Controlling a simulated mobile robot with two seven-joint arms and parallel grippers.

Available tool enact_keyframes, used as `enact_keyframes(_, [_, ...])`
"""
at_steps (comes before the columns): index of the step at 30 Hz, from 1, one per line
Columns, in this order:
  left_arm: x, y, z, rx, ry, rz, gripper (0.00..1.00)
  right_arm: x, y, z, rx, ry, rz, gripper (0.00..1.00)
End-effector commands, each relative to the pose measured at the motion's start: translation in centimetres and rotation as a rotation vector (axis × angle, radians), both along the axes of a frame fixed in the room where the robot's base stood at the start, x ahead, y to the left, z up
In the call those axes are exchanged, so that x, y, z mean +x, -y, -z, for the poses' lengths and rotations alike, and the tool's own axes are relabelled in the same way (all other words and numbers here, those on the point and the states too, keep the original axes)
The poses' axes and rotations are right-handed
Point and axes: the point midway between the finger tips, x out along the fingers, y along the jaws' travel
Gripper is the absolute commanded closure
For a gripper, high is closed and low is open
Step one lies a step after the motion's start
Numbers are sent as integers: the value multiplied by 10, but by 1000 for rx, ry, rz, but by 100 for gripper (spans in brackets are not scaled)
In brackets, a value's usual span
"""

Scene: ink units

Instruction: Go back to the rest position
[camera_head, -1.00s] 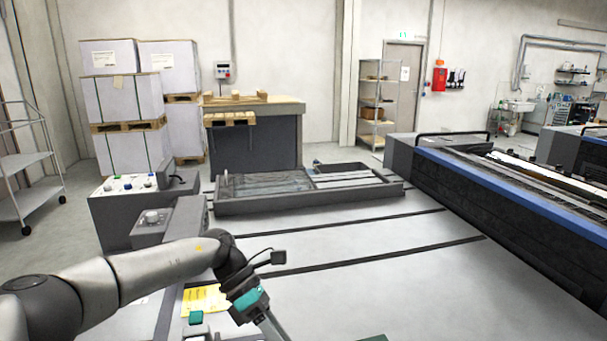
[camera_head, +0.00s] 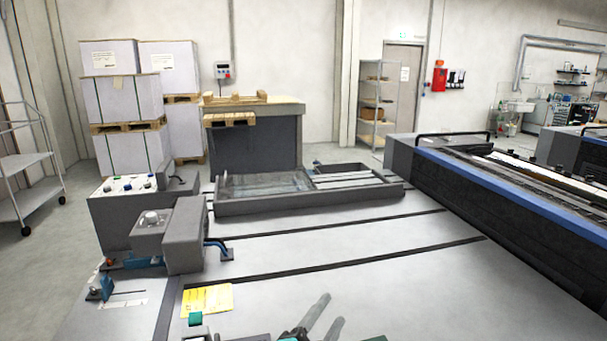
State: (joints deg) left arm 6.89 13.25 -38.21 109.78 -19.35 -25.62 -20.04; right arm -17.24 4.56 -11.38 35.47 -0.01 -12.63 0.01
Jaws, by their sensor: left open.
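My left gripper (camera_head: 333,308) shows at the bottom middle of the head view. Its two grey fingers point up and to the right, with a gap between them, and nothing shows between them. The rest of the left arm is mostly below the picture edge. My right gripper is not in view.
The grey bench top (camera_head: 330,255) with dark slots is wide and clear ahead. Grey control boxes (camera_head: 185,235) stand at left, a shallow tray (camera_head: 300,203) behind, a long blue-edged machine (camera_head: 500,190) at right.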

Motion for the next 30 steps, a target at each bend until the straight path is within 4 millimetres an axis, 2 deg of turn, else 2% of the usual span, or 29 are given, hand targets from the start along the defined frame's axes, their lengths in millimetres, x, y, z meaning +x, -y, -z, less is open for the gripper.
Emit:
enact_keyframes(1, [-8, -20, 17, -50, -116, -77, 52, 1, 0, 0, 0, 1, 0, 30])
enact_keyframes(5, [-37, -72, 59, -159, -400, -271, 52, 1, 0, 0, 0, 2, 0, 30])
enact_keyframes(9, [-89, -122, 101, -254, -694, -471, 52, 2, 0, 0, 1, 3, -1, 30])
enact_keyframes(12, [-127, -148, 121, -294, -856, -586, 52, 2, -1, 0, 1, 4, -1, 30])
enact_keyframes(18, [-193, -181, 142, -342, -1091, -757, 52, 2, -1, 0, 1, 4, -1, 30])
enact_keyframes(24, [-254, -203, 149, -364, -1276, -900, 52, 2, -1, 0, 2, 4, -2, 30])
enact_keyframes(25, [-260, -205, 151, -365, -1295, -915, 52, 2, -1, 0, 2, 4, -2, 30])
enact_keyframes(30, [-248, -202, 188, -354, -1301, -909, 52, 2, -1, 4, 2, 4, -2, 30])
